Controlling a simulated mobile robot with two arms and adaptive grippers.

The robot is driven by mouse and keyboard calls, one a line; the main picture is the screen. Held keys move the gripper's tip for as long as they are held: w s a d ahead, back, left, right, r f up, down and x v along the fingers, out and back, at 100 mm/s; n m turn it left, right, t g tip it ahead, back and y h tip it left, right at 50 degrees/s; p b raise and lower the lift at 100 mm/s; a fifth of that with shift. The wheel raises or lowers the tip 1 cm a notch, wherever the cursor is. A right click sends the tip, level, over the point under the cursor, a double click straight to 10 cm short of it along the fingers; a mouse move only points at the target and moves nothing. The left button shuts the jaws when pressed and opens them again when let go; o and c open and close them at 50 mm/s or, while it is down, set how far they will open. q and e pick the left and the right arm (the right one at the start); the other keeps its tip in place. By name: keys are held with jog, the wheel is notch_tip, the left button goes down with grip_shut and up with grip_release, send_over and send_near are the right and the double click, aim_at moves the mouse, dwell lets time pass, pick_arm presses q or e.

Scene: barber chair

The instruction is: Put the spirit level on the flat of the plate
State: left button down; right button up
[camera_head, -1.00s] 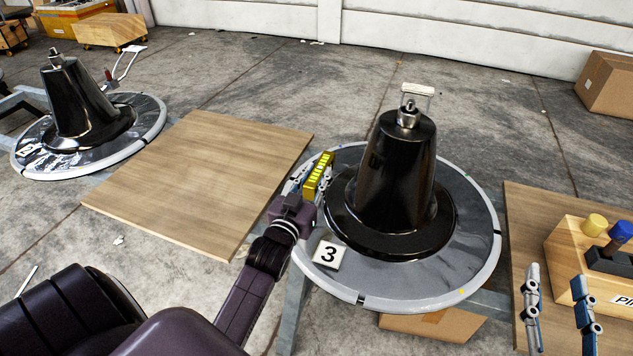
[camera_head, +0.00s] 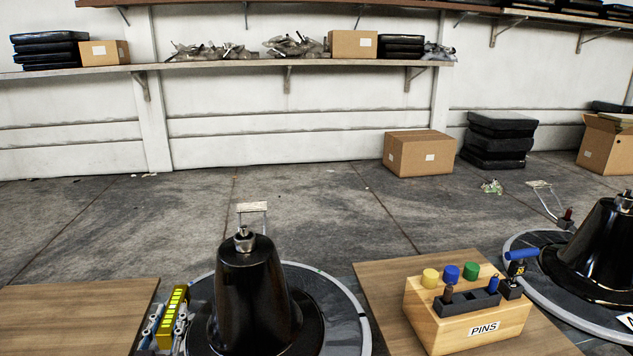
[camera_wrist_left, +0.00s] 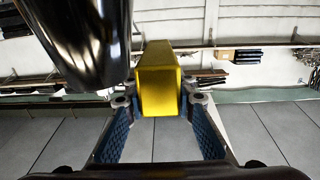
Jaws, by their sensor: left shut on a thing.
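My left gripper (camera_head: 164,328) is shut on the yellow spirit level (camera_head: 174,312), at the left edge of the middle round plate (camera_head: 345,310). In the left wrist view the level (camera_wrist_left: 158,85) sits between my gripper's two blue-padded fingers (camera_wrist_left: 158,103), end towards the camera. A black cone-shaped column (camera_head: 250,295) stands on the plate, to the right of the level; its dark side also fills the upper left of the left wrist view (camera_wrist_left: 80,40). I cannot tell whether the level touches the plate. My right gripper is not in view.
A wooden board (camera_head: 70,315) lies left of the plate. Another board (camera_head: 385,280) on the right bears a wooden PINS block (camera_head: 460,325) with coloured pins. A second plate with a black column (camera_head: 600,245) stands far right. Cardboard boxes (camera_head: 420,155) are by the wall.

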pick_arm(q)
jog(key=s+d+r+m+h, duration=0.2)
jog(key=s+d+r+h, duration=0.15)
jog(key=s+d, duration=1.1)
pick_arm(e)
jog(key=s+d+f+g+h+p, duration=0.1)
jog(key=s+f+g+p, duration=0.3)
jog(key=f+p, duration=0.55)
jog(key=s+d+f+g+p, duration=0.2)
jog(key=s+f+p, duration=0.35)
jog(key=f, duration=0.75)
pick_arm(q)
notch_tip(320, 180, up, 28)
jog(key=w+d+p, duration=0.1)
jog(key=w+p, duration=0.1)
jog(key=p, duration=1)
jog(key=s+f, duration=0.3)
jog(key=s, duration=0.4)
jog(key=shift+s, duration=0.3)
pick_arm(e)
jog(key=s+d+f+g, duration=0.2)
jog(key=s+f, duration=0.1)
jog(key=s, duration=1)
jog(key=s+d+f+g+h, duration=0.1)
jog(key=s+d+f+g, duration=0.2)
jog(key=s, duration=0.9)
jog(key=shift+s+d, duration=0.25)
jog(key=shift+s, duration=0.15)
pick_arm(q)
jog(key=shift+f, duration=0.1)
